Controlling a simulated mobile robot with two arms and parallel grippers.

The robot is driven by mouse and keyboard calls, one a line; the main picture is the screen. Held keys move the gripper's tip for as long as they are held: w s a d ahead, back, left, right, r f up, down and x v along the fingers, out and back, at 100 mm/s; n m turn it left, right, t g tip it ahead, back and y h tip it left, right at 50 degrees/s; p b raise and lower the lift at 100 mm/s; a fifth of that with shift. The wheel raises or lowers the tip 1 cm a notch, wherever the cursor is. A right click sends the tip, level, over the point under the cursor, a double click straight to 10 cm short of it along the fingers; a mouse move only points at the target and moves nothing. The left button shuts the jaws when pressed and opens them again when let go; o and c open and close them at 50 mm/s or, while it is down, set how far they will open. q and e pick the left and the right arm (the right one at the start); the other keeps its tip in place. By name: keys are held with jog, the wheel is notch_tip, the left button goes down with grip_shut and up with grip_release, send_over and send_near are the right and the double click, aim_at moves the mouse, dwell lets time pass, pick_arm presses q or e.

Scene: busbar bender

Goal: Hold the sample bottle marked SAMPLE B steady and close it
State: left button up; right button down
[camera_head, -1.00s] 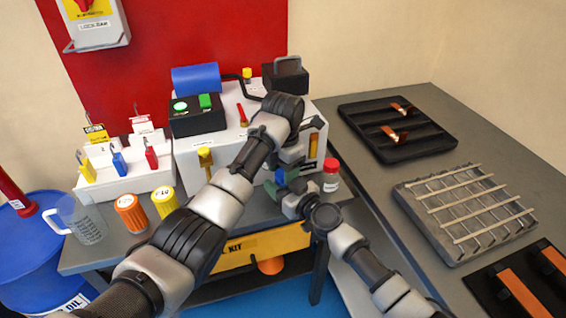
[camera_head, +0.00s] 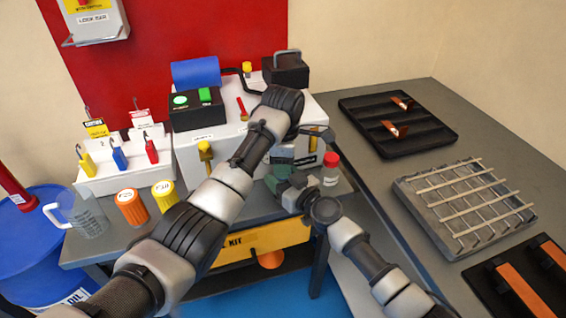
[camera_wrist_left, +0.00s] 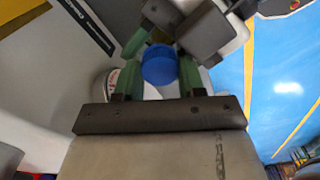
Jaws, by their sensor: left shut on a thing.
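A blue cap (camera_wrist_left: 160,65) shows in the left wrist view between the green fingers of my left gripper (camera_wrist_left: 158,80), which is shut on it. In the head view my left gripper (camera_head: 284,158) reaches down in front of the grey machine. My right gripper (camera_head: 278,182) is just below it, and its dark and green parts also show at the top of the left wrist view. The bottle under the cap is hidden by the grippers, and no SAMPLE B marking is readable. I cannot see how the cap sits on it.
A red-capped bottle (camera_head: 331,169) stands close to the right of the grippers. The grey machine (camera_head: 226,152) is just behind. Orange (camera_head: 132,207) and yellow-lidded (camera_head: 164,195) containers and a clear jug (camera_head: 88,218) stand at the left. A wire-topped tray (camera_head: 465,208) lies on the right-hand bench.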

pick_arm(q)
jog(key=m, duration=1.4)
jog(key=o, duration=1)
jog(key=shift+r, duration=2.25)
jog(key=shift+c, duration=0.3)
